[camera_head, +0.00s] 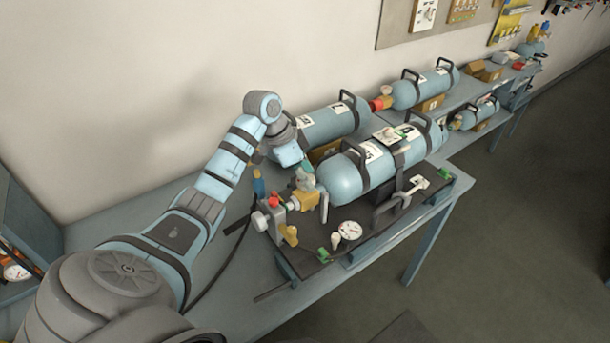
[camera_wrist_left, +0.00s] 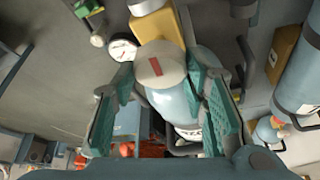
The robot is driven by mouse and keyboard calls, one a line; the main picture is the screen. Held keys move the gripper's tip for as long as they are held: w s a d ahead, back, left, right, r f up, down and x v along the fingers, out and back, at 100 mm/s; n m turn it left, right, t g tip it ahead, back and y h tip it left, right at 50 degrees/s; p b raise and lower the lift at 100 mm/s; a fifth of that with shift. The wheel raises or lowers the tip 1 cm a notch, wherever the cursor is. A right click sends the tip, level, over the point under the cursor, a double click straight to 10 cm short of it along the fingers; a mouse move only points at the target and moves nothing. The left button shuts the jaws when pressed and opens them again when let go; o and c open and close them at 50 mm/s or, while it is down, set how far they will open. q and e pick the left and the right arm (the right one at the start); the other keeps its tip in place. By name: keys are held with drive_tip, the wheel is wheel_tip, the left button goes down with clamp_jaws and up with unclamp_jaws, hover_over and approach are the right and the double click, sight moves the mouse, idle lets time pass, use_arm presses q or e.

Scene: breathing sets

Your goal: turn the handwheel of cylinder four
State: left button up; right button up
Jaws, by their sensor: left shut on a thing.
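The near blue cylinder (camera_head: 342,177) lies on its side on a dark board, its valve end towards my left arm. A yellow valve block (camera_head: 309,199) sits at that end; it also shows in the left wrist view (camera_wrist_left: 157,27). My left gripper (camera_head: 304,180) is at this valve. In the left wrist view a round pale handwheel (camera_wrist_left: 160,64) with a red mark lies between the teal fingers of my left gripper (camera_wrist_left: 161,75), which are shut on it. In the head view the gripper hides the handwheel. I cannot read the cylinder's number. My right gripper is out of view.
A pressure gauge (camera_head: 349,230) and a grey fitting with a red knob (camera_head: 272,202) stand close to the valve. A second cylinder (camera_head: 330,125) lies behind, near the wall. More cylinders lie further along the bench. The bench's near-left top (camera_head: 235,290) is mostly clear.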

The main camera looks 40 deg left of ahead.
use_arm(q)
drive_tip(key=m, duration=0.2)
drive_tip(key=m+g+h, duration=0.1)
drive_tip(key=m, duration=0.2)
drive_tip(key=shift+g, duration=0.3)
drive_tip(key=m+g, duration=0.1)
drive_tip(key=m, duration=0.1)
drive_tip(key=shift+w+m+h, duration=0.1)
drive_tip(key=shift+m+h, duration=0.2)
drive_tip(key=shift+m, duration=0.1)
drive_tip(key=shift+f+m+g+b, duration=0.1)
drive_tip(key=shift+m+g+b, duration=0.5)
drive_tip(key=shift+m, duration=0.6)
drive_tip(key=shift+m+g+b, duration=0.4)
drive_tip(key=shift+m+b, duration=0.7)
drive_tip(key=shift+m, duration=0.3)
